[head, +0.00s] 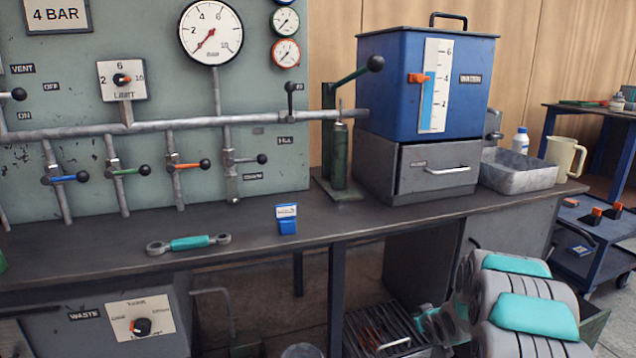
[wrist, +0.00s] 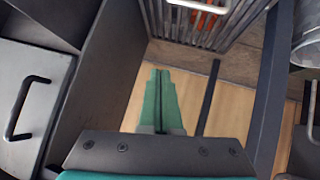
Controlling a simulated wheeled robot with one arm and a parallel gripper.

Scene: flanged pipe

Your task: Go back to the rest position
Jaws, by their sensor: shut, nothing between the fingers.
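My gripper (wrist: 160,78) shows in the wrist view with its two green fingers together and nothing between them. It points down over a tan wooden floor area, beside a slatted metal rack (wrist: 218,22) and clear of it. In the head view my arm is folded at the lower right, below and in front of the bench. The fingers cannot be made out clearly there. The flanged pipe (head: 75,131) runs along the green panel with several coloured valve levers, well away from my gripper.
A blue cart (head: 590,235) stands at the right.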

